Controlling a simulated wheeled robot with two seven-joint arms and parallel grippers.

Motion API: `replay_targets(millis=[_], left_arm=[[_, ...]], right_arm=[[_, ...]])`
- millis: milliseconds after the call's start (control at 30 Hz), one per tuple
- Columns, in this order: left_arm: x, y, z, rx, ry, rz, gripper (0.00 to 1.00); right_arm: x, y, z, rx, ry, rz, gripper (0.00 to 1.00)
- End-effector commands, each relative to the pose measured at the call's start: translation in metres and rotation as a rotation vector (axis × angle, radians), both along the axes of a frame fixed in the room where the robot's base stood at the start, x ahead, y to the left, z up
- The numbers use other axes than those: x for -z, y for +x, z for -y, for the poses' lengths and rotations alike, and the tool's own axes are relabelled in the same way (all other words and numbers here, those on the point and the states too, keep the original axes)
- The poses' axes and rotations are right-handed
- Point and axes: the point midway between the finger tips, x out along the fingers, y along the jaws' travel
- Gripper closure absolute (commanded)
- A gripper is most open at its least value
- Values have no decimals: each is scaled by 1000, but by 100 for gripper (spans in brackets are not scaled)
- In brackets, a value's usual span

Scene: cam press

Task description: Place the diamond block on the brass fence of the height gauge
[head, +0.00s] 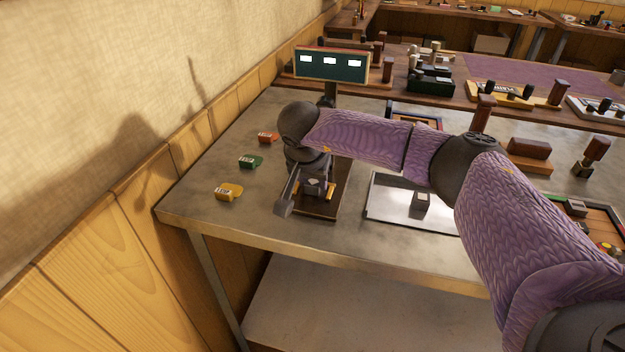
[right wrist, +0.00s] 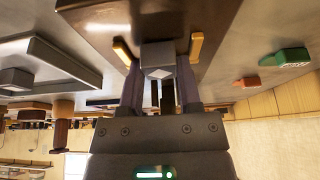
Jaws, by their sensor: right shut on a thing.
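My right gripper (head: 313,188) points down over the dark base of the height gauge (head: 327,208) near the left end of the bench. It is shut on a small grey block (right wrist: 158,58) with a pale diamond-shaped mark, which also shows between the fingers in the head view (head: 312,182). The brass fence (right wrist: 122,50) shows as one bar on each side of the block in the right wrist view, the other bar being at the right (right wrist: 197,47). Whether the block touches the base or fence I cannot tell. My left gripper is not in view.
Red (head: 267,137), green (head: 250,161) and yellow (head: 228,191) tags lie left of the gauge. A pale metal plate (head: 390,205) with another dark block (head: 421,200) is to the right. A sign with white panels (head: 330,63) stands behind. The wall is close on the left.

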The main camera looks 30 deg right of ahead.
Motion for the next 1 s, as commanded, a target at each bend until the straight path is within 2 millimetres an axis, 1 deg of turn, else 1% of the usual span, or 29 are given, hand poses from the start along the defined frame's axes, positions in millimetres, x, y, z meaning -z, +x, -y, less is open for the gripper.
replay_targets(millis=[67,100,167,200,233,267,367,467,700,800,900,1000], left_arm=[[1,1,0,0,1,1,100],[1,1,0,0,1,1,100],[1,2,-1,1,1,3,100],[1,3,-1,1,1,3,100],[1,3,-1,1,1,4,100],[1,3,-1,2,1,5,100],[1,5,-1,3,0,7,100],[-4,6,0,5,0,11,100],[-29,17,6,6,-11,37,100],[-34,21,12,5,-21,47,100],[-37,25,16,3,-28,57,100],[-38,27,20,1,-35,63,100]], right_arm=[[2,0,0,0,0,0,100],[2,0,0,0,0,0,52],[2,0,0,0,0,0,39],[2,0,0,0,0,0,31],[2,0,0,0,0,0,25],[2,0,0,0,0,0,21],[1,0,0,0,0,0,21],[-10,-1,-2,-1,0,3,21],[-73,-17,-21,-3,0,6,21],[-94,-23,-28,-2,0,4,21],[-107,-27,-33,-2,-1,3,21],[-112,-29,-35,-1,0,1,21]])
